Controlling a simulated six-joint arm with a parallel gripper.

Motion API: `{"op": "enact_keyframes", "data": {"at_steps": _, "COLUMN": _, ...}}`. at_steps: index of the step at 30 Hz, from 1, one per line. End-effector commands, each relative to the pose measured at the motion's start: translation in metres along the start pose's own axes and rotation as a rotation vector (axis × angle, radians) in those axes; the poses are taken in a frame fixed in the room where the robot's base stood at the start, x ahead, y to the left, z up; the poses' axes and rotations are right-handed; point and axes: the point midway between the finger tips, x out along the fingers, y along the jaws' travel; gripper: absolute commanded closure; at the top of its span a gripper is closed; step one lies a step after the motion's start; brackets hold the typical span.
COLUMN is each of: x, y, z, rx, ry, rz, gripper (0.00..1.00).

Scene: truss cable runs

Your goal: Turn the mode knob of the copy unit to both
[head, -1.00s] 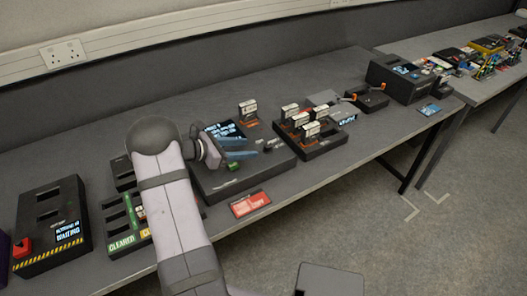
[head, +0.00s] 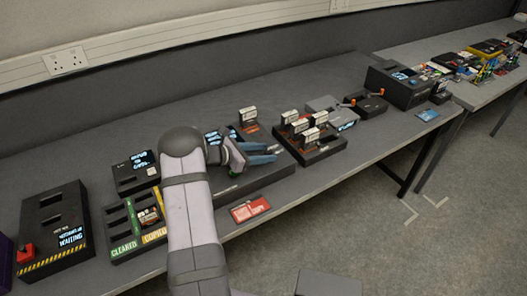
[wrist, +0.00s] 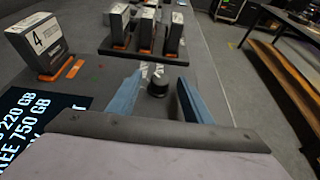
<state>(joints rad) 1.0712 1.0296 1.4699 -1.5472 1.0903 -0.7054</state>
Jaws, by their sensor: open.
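The copy unit (head: 255,182) is the wide dark box in mid-bench, largely hidden behind my arm and gripper in the head view. Its lit screen (wrist: 38,112) shows free-space figures at the left of the wrist view. A dark round knob (wrist: 158,86) stands on its top; I cannot read its setting or any marks around it. My gripper (head: 275,153) is open, its blue fingers over the right part of the unit. In the wrist view the gripper (wrist: 160,79) has one finger on each side of the knob, with gaps visible and nothing held.
A rack of upright cartridges (head: 310,145) stands just right of the unit. A cartridge labelled 4 (wrist: 38,42) stands upright behind the screen. A red card (head: 250,209) lies at the bench's front edge. A sorting tray (head: 130,232) and waiting box (head: 54,225) are left.

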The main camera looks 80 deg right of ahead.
Motion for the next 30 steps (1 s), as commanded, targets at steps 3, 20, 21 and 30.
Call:
{"op": "enact_keyframes", "data": {"at_steps": 3, "x": 0.0020, "y": -0.0002, "z": -0.0004, "rx": 0.000, "ry": 0.000, "rz": 0.000, "gripper": 0.55}}
{"op": "enact_keyframes", "data": {"at_steps": 20, "x": 0.0022, "y": 0.0011, "z": -0.0006, "rx": 0.007, "ry": -0.003, "rz": -0.009, "gripper": 0.95}}
{"op": "enact_keyframes", "data": {"at_steps": 21, "x": 0.0027, "y": 0.0015, "z": -0.0009, "rx": 0.012, "ry": -0.004, "rz": -0.019, "gripper": 0.95}}
{"op": "enact_keyframes", "data": {"at_steps": 30, "x": 0.0042, "y": 0.0056, "z": -0.0012, "rx": 0.072, "ry": -0.011, "rz": -0.155, "gripper": 0.95}}
